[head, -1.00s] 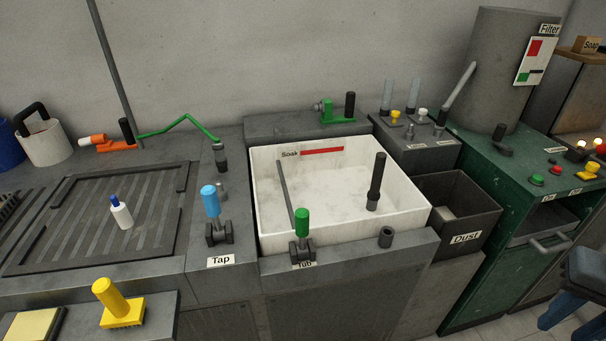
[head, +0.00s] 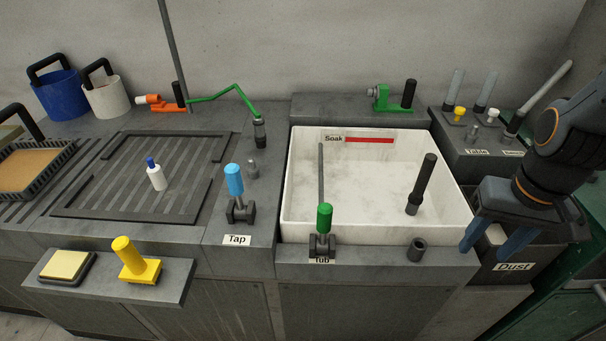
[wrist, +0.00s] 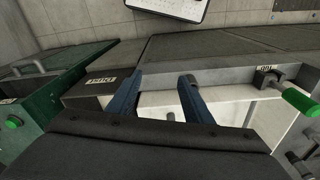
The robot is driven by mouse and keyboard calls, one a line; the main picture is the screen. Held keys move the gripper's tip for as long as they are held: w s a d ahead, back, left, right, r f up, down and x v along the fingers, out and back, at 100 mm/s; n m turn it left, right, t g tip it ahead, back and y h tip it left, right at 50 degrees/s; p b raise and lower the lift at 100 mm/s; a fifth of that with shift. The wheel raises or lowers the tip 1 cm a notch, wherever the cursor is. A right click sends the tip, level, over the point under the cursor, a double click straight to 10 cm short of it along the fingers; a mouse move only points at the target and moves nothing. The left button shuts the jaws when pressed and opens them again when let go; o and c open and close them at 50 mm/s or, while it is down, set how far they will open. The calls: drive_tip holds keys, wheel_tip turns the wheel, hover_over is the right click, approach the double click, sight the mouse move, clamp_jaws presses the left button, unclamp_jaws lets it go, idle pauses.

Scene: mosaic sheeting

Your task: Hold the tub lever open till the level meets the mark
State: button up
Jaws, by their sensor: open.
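The white tub (head: 376,234) stands in the counter, with its inner floor showing and no clear water line that I can make out. A red bar mark (head: 369,140) beside the word Soak is on its back wall. The green-handled tub lever (head: 324,217) stands upright at the tub's front edge above the Tub label; it also shows at the right of the wrist view (wrist: 300,100). My gripper (head: 487,248) is open and empty at the tub's right front corner, above the dust bin, apart from the lever. The blue fingers also show in the wrist view (wrist: 160,92).
A black upright handle (head: 422,184) stands inside the tub, and a short dark socket (head: 416,249) is on its front rim. The blue tap lever (head: 235,181) stands left of the tub lever. The Dust bin (head: 515,266) is under my gripper.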

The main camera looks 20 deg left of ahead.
drive_tip(key=w+a+r+n, duration=0.1)
drive_tip(key=w+a+n, duration=0.1)
drive_tip(key=a+n, duration=0.3)
wheel_tip(320, 180, up, 5)
drive_tip(key=n+g+p, duration=0.1)
drive_tip(key=n+p, duration=0.2)
drive_tip(key=n, duration=1.6)
hover_over(325, 206)
drive_tip(key=shift+d, duration=0.1)
drive_tip(key=shift+s+f, duration=0.1)
drive_tip(key=shift+f, duration=0.1)
drive_tip(key=shift+f+p, duration=0.85)
drive_tip(key=shift+f, duration=2.85)
